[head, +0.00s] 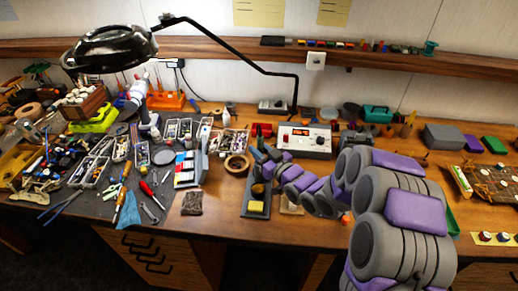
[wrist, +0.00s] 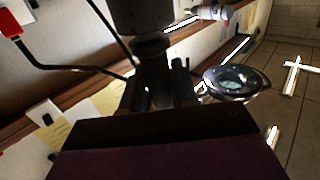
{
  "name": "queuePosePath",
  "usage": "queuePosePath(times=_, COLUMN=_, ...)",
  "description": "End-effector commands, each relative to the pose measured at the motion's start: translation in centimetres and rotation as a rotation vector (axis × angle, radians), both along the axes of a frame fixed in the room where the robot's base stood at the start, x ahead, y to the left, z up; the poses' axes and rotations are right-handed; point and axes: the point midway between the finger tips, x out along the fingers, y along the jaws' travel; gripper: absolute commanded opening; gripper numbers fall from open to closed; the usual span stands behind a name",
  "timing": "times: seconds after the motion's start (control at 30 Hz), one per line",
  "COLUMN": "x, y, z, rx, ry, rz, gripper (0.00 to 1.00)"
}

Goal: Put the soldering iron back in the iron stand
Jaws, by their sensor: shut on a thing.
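My gripper (head: 262,163) is at the middle of the bench, just above the iron stand (head: 249,211), a dark base with a yellow sponge (head: 257,207). In the wrist view my gripper (wrist: 157,92) is shut on a dark, stepped cylindrical thing, which I take to be the soldering iron (wrist: 151,50). Its wide part is at the top of that view. The iron's tip is hidden, and in the head view the iron is hard to tell from my dark fingers and the stand. I cannot tell whether the iron touches the stand.
A white soldering station (head: 305,141) stands just behind my arm. A tape roll (head: 237,165) lies left of the stand. Tools and parts trays crowd the grey mat (head: 112,205) at left. The magnifier lamp (head: 110,49) hangs over the left side. Bare wood shows at the front.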

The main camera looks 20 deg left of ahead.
Motion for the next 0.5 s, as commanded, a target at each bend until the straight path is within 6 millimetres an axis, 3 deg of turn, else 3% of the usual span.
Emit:
queuePosePath(times=0.3, x=-0.01, y=0.00, z=-0.74, rx=0.000, ry=0.000, rz=0.000, gripper=0.00)
queuePosePath(times=0.33, x=-0.02, y=0.00, z=-0.71, rx=0.001, ry=-0.001, rz=0.000, gripper=0.30)
queuePosePath(times=0.5, x=-0.02, y=0.01, z=-0.68, rx=0.001, ry=-0.001, rz=0.001, gripper=0.46)
